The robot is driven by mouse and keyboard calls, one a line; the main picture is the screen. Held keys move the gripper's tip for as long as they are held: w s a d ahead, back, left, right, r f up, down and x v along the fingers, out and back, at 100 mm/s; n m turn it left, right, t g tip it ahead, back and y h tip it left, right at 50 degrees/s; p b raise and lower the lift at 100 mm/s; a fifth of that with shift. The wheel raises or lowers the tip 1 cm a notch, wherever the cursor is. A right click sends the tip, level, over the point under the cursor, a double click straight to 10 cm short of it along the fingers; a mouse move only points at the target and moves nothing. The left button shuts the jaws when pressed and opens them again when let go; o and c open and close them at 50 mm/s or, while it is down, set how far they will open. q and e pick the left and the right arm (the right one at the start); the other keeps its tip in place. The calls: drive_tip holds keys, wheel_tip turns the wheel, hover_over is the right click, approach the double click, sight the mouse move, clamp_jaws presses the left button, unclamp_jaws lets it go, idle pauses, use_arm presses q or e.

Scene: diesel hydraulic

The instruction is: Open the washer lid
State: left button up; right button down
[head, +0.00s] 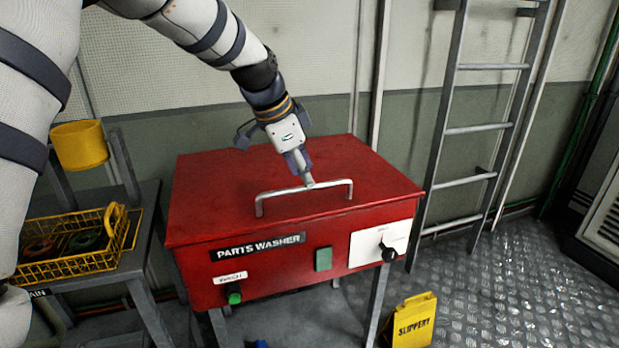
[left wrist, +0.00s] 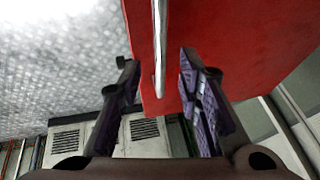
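The red parts washer (head: 290,220) stands on legs with its lid (head: 220,185) shut flat on top. A silver bar handle (head: 275,192) runs along the lid's front part. My left gripper (head: 308,180) points down at the right half of this handle. In the left wrist view, the handle (left wrist: 159,50) lies between the two spread fingers of the left gripper (left wrist: 155,62), with gaps on both sides. I cannot tell how deep the bar sits between the fingers. My right gripper is not in view.
A side table with a yellow wire basket (head: 75,255) and a yellow cup (head: 79,146) stands at the left. A ladder (head: 480,130) leans on the back wall. A yellow slippery sign (head: 413,322) stands on the floor at the front right.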

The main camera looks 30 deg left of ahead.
use_arm(q)
drive_tip(key=shift+x, duration=1.55)
drive_tip(key=shift+c, duration=0.5)
clamp_jaws()
drive_tip(key=shift+r, duration=0.1)
